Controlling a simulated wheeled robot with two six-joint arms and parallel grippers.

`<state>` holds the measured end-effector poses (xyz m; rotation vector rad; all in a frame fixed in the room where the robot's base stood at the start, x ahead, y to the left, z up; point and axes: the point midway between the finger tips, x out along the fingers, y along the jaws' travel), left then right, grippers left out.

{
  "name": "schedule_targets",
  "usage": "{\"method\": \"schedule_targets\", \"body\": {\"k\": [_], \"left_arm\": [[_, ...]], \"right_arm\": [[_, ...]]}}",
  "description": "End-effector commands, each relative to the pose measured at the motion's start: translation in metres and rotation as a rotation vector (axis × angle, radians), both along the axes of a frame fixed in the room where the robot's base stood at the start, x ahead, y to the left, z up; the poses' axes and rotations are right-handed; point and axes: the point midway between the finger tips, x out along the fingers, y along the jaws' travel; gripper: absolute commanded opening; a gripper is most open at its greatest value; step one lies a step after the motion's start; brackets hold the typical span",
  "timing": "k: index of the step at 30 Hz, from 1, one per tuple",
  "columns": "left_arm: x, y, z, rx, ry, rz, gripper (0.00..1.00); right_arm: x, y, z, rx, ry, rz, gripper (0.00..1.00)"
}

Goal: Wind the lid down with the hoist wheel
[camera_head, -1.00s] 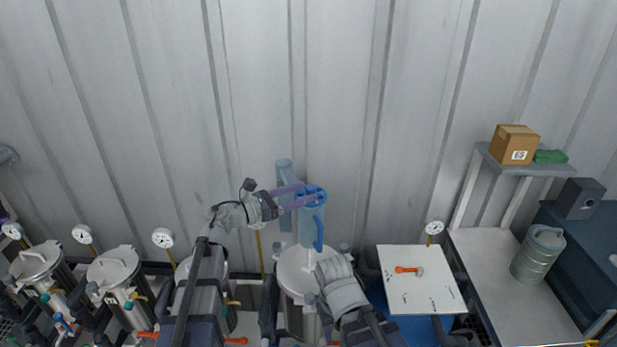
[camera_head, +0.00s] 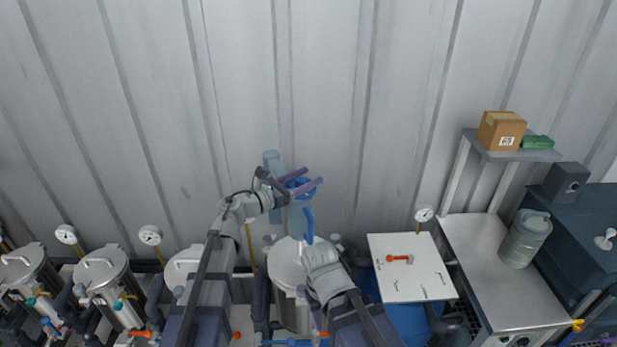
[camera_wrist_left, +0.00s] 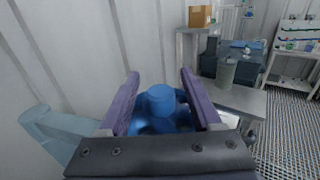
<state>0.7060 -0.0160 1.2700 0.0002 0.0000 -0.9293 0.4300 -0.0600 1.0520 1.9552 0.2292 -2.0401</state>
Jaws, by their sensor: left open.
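In the left wrist view the wheel's blue hub (camera_wrist_left: 162,100) shows between the spread fingers; contact cannot be told. The pale round lid (camera_head: 286,262) is on or just above the vessel below; any gap is hidden. My right arm's wrist lies over the lid's right side; its fingers do not show.
A white board (camera_head: 411,267) with an orange-handled tool (camera_head: 399,259) is right of the vessel. A steel bench (camera_head: 503,270) holds a grey canister (camera_head: 525,239). A cardboard box (camera_head: 500,130) sits on the shelf. Several lidded vessels stand at left. The ribbed wall is close behind the hoist.

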Motion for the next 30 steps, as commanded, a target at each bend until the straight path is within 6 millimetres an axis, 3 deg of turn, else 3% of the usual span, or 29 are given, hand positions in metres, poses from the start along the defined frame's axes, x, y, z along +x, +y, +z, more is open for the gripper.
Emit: {"method": "schedule_targets", "body": {"k": [13,30], "left_arm": [[0.0055,-0.0079,0.0000,0.000,0.000,0.000,0.64],[0.0055,-0.0077,0.0000,0.000,0.000,0.000,0.00]], "right_arm": [[0.0000,0.0000,0.0000,0.000,0.000,0.000,0.50],[0.0000,0.0000,0.0000,0.000,0.000,0.000,0.50]]}}
